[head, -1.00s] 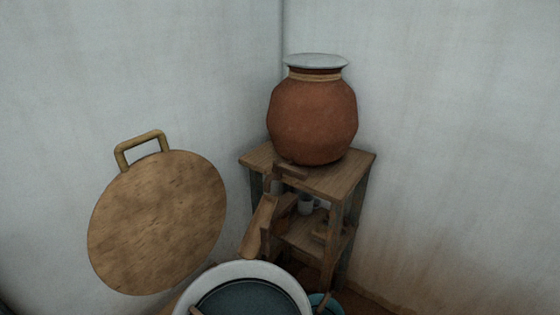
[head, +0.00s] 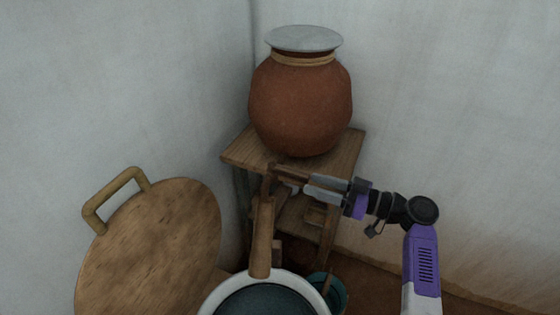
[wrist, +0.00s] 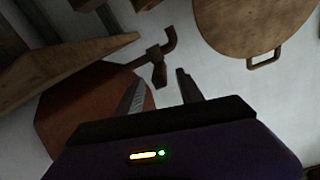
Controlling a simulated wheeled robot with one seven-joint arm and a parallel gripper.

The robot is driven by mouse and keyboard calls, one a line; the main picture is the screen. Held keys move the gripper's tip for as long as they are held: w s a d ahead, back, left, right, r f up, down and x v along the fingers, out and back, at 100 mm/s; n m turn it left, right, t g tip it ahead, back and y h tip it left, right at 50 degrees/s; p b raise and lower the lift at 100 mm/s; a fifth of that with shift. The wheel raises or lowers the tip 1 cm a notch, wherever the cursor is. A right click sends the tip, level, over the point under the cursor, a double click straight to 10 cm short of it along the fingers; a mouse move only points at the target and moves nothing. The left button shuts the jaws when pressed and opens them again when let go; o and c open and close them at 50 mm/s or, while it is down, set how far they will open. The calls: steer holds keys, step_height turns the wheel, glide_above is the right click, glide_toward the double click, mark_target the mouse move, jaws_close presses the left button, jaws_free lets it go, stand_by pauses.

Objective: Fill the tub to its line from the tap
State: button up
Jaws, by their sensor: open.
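A round clay pot (head: 300,105) stands on a wooden stand. A brown tap (head: 288,172) sticks out low at its front; it also shows in the wrist view (wrist: 158,52). My gripper (head: 307,186) is open beside the tap, its fingers pointing left. In the wrist view (wrist: 163,75), the tap's lower end lies near and between the fingertips; I cannot tell if they touch. A white-rimmed round tub (head: 312,284) is cut off at the bottom edge, with a dark blue-grey inside. I see no line in it, and cannot tell whether water runs.
A wooden piece (head: 262,237) slopes between tap and tub. A round wooden board with a handle (head: 150,250) stands at the left. A teal vessel (head: 338,292) is right of the tub. The wooden stand (head: 245,150) stands near the wall corner.

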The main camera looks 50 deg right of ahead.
mark_target(296, 171)
steer(key=x, duration=0.2)
steer(key=p+x, duration=0.1)
steer(key=x, duration=0.1)
steer(key=r+p+x, duration=0.1)
steer(key=x, duration=0.1)
steer(key=shift+w+d+r, duration=0.1)
steer(key=shift+w+d, duration=0.05)
steer(key=shift+w, duration=0.2)
steer(key=shift+w+a, duration=0.25)
steer(key=shift+w, duration=0.35)
jaws_close()
stand_by(0.7)
